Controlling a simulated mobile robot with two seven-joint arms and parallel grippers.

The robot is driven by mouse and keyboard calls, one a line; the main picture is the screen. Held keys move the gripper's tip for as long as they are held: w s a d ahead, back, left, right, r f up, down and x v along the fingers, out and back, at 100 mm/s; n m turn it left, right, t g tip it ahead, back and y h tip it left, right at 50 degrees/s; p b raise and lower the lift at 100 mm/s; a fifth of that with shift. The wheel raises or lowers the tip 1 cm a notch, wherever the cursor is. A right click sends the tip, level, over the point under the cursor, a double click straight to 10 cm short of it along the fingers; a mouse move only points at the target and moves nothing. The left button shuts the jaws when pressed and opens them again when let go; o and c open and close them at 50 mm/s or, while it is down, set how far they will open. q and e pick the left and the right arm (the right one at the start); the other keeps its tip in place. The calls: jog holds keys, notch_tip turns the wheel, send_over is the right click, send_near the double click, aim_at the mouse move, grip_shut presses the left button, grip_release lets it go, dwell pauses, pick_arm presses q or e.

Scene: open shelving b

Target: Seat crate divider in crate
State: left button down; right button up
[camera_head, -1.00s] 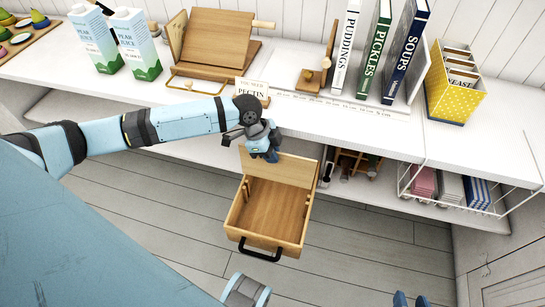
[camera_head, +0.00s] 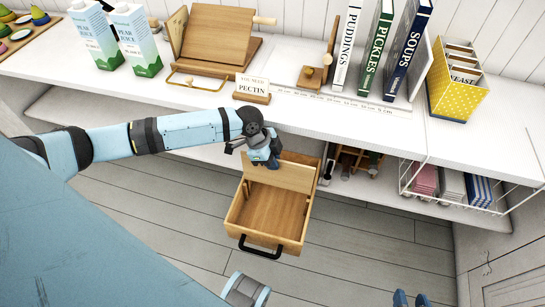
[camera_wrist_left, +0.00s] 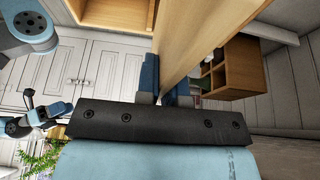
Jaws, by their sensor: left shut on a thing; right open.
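The crate (camera_head: 265,236) is a light wooden open box with a black handle on its near end. The crate divider (camera_head: 283,176) is a flat wooden panel across the crate's far part, between the side walls. My left gripper (camera_head: 268,160) is shut on the divider's upper edge. In the left wrist view the divider (camera_wrist_left: 190,35) stands between the blue fingers (camera_wrist_left: 166,85), with part of the crate (camera_wrist_left: 118,12) at the top. The divider's lower edge and any slots are not clear. My right gripper (camera_head: 411,299) is open and empty at the bottom edge, mostly cut off.
The white counter (camera_head: 190,105) lies behind the crate, with a pectin sign (camera_head: 252,88), juice cartons (camera_head: 135,40), books (camera_head: 407,50) and a yellow file box (camera_head: 457,85). A wooden organizer (camera_head: 357,160) and wire basket (camera_head: 455,190) sit on the lower shelf, right of the crate.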

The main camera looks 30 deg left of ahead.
pick_arm(q)
jog(key=shift+f, duration=0.45)
pick_arm(e)
jog(key=shift+r, duration=0.2)
pick_arm(q)
jog(key=shift+p, duration=0.4)
pick_arm(e)
jog(key=shift+r, duration=0.25)
pick_arm(q)
jog(key=shift+p, duration=0.55)
pick_arm(e)
jog(key=shift+r, duration=0.55)
jog(key=shift+r, duration=0.25)
jog(key=shift+f, duration=0.35)
dwell(0.6)
jog(key=shift+s+d+f, duration=0.1)
jog(key=shift+s+f, duration=0.05)
jog(key=shift+f, duration=0.45)
